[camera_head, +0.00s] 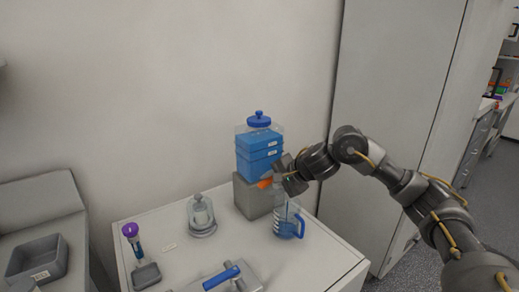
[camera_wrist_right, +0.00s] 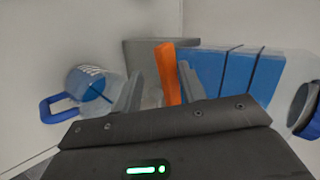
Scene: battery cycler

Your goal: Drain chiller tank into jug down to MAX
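The chiller tank (camera_head: 260,147) is a clear box of blue liquid with a blue lid, standing on a grey block (camera_head: 250,198). Small white labels show on its front; I cannot read which marks MAX. An orange tap lever (camera_head: 265,183) is low on its front. The clear jug (camera_head: 283,222), with a blue handle, stands below the tap and holds some blue liquid. My right gripper (camera_head: 283,177) is at the tap. In the right wrist view, the orange lever (camera_wrist_right: 168,75) lies between its spread fingers (camera_wrist_right: 160,92), closer to the right one. My left gripper is not in view.
A glass vessel (camera_head: 201,215) stands left of the jug. A purple-topped tool (camera_head: 133,238) and a blue-handled device (camera_head: 222,277) are on the white bench top (camera_head: 175,262). A grey tray (camera_head: 36,260) sits further left. A tall cabinet (camera_head: 385,90) is behind my right arm.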

